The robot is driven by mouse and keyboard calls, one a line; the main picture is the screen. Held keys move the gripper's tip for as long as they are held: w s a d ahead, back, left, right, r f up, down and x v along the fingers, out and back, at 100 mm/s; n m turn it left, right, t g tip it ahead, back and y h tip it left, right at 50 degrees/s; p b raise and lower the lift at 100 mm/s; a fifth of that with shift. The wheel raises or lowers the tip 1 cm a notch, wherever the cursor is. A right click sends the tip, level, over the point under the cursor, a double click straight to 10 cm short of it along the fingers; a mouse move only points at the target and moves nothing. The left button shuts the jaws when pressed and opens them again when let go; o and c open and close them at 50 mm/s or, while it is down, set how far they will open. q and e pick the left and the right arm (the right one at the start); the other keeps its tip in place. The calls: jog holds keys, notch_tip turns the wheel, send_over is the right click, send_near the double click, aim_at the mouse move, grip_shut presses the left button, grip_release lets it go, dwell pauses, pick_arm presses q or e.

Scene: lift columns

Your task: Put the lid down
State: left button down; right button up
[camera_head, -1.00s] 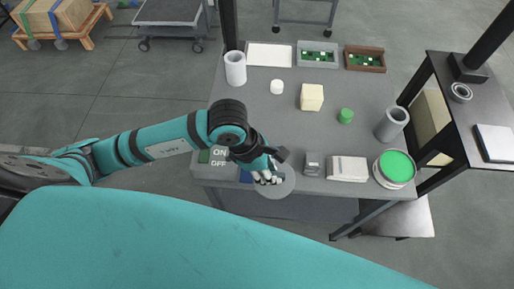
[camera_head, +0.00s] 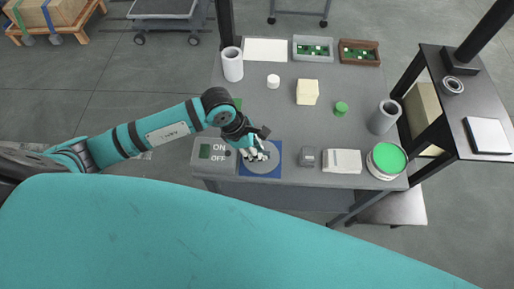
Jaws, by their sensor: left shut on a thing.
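The lid (camera_head: 263,168) is a grey round disc. It is over a blue square mat (camera_head: 272,174) at the front edge of the grey table (camera_head: 300,118). My left gripper (camera_head: 256,155) is shut on the lid from above and hides part of its top. I cannot tell whether the lid touches the mat or is just above it. My right gripper is not in view.
An ON/OFF box (camera_head: 213,151) stands left of the mat, a small grey device (camera_head: 307,158) and a white box (camera_head: 343,161) right of it. A green-topped round container (camera_head: 388,160) is at the right corner. A yellowish block (camera_head: 307,92) and green cap (camera_head: 341,108) stand behind.

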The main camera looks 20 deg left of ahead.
pick_arm(q)
jog(key=c, duration=1.7)
grip_release()
jog(key=shift+f, duration=0.15)
jog(key=o, duration=0.5)
jog(key=shift+c, duration=0.2)
jog(key=shift+r, duration=0.3)
jog(key=shift+a+r, duration=0.15)
jog(key=shift+r, duration=0.1)
jog(key=b+v, duration=0.1)
jog(key=v, duration=1)
jog(key=shift+b, duration=0.3)
jog(key=shift+s+a+r, duration=0.1)
